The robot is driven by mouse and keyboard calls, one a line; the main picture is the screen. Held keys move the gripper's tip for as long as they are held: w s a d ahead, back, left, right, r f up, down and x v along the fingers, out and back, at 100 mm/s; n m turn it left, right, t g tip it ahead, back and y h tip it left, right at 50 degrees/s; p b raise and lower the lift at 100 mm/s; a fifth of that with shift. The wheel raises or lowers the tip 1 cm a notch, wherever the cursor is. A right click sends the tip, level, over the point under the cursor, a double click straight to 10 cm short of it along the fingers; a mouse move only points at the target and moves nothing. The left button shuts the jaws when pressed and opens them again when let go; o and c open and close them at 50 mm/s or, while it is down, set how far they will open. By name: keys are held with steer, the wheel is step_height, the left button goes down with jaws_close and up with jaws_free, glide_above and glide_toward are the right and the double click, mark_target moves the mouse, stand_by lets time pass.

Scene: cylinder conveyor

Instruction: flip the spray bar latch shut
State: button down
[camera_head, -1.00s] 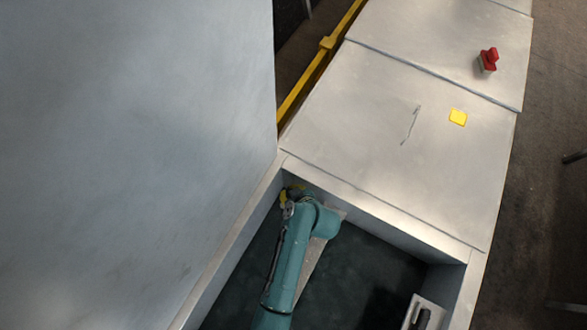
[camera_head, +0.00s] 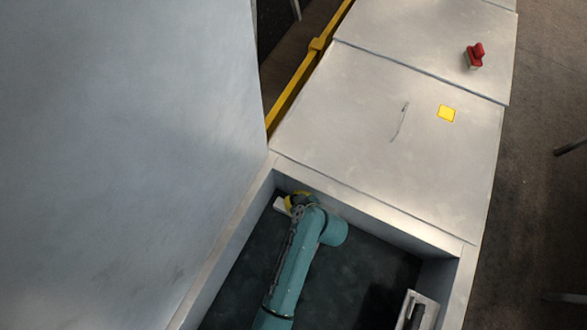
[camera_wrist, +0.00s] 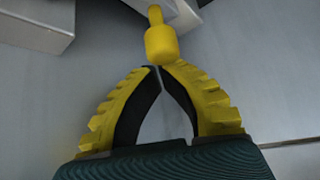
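In the wrist view a yellow cylindrical knob (camera_wrist: 161,43) on a narrower stem, seemingly the latch handle, stands just beyond the fingertips of my gripper (camera_wrist: 158,69). The ribbed yellow fingers have dark inner pads, and their tips meet with nothing visible between them. The tips overlap the knob's near end in the picture; I cannot tell whether they touch. In the head view my gripper (camera_head: 298,199) is in the far left corner of the recess, largely hidden by my wrist. A small pale piece (camera_head: 281,205) shows beside it; the rest of the latch is hidden.
A tall grey panel (camera_head: 120,150) bounds the recess on the left. A pale bracket with a dark handle (camera_head: 417,312) stands at lower right.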

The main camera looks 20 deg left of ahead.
steer(key=p+v, duration=0.7)
steer(key=v, duration=0.3)
